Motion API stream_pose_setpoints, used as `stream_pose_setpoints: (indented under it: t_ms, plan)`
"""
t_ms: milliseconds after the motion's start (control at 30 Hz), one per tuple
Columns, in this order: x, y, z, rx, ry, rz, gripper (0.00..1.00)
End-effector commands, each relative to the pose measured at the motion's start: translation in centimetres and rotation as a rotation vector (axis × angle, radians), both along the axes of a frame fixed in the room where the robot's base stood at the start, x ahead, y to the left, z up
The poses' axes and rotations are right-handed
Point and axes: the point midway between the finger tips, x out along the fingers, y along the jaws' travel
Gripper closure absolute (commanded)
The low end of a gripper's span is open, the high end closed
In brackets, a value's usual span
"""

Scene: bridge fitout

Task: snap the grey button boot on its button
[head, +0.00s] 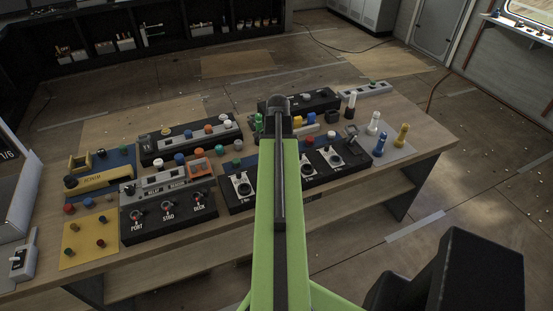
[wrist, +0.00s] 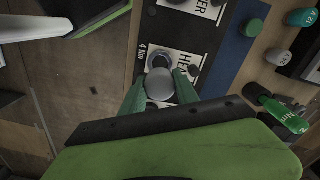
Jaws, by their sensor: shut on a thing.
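In the wrist view, my gripper (wrist: 159,80) has its two green fingers closed around a rounded grey boot (wrist: 160,90). The boot is over a black panel (wrist: 183,45) with white labels. Just above the boot in the picture, a round fitting (wrist: 158,60) with a pale ring and dark centre shows partly; I cannot tell whether the boot touches it. In the head view, my arm hides the gripper and the boot. The front black panel (head: 265,200) shows on both sides of the arm.
In the head view, the wooden bench (head: 75,130) carries several control boxes and loose coloured caps. The wrist view shows a green-capped thing (wrist: 280,110) right of the gripper.

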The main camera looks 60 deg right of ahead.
Motion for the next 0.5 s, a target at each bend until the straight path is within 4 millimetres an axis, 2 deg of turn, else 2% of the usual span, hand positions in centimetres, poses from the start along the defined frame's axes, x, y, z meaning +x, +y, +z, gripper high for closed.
stream_pose_setpoints:
  t_ms: [333, 500]
  plan:
    - [0.3, 0.3, 0.0, 0.0, 0.002, -0.002, 1.0]
    - [0.3, 0.2, -0.9, 0.0, 0.002, -0.002, 1.0]
